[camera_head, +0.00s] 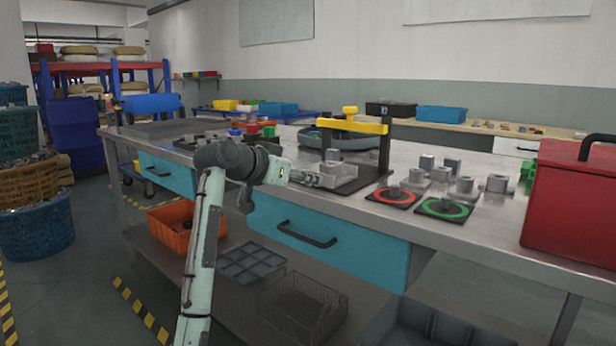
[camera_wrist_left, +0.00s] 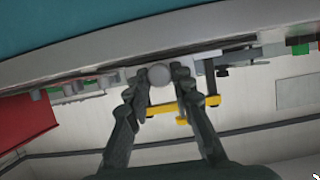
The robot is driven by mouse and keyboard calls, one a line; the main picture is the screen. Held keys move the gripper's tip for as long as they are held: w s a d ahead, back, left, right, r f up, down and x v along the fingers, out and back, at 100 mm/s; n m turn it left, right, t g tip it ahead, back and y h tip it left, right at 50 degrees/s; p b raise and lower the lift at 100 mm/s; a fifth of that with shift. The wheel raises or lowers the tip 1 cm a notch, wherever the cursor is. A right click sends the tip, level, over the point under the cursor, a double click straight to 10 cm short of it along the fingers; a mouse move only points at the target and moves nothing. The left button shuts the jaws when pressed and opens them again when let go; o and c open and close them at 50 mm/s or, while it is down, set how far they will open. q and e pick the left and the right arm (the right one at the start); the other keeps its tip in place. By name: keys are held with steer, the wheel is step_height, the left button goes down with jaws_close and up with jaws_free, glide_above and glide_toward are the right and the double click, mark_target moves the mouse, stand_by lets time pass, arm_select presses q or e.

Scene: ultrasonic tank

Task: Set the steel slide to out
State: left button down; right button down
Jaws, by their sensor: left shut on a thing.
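The steel slide's round grey knob (camera_wrist_left: 158,75) shows in the left wrist view, between the two fingertips of my left gripper (camera_wrist_left: 160,84). In the head view my left gripper (camera_head: 318,180) reaches over the bench's front edge, shut on the slide. It is at the near side of a dark base plate (camera_head: 364,181) under a yellow-topped frame (camera_head: 357,125). The grey slide metal (camera_head: 338,168) shows only partly behind the fingers. How far the slide is out cannot be told. My right gripper is in neither view.
The steel bench (camera_head: 290,205) has blue drawers (camera_head: 330,240) below its front edge. To the right are a red-ringed pad (camera_head: 393,197), a green-ringed pad (camera_head: 443,209), several steel blocks and a red toolbox (camera_head: 572,200). A grey tray (camera_head: 345,138) stands behind the frame.

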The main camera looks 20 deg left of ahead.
arm_select(q)
steer(key=c, duration=1.7)
jaws_free()
steer(key=shift+s+f, duration=0.1)
steer(key=shift+f, duration=0.1)
steer(key=o, duration=0.4)
steer(key=shift+s+r, duration=0.1)
steer(key=shift+r, duration=0.05)
steer(key=v, duration=1.2)
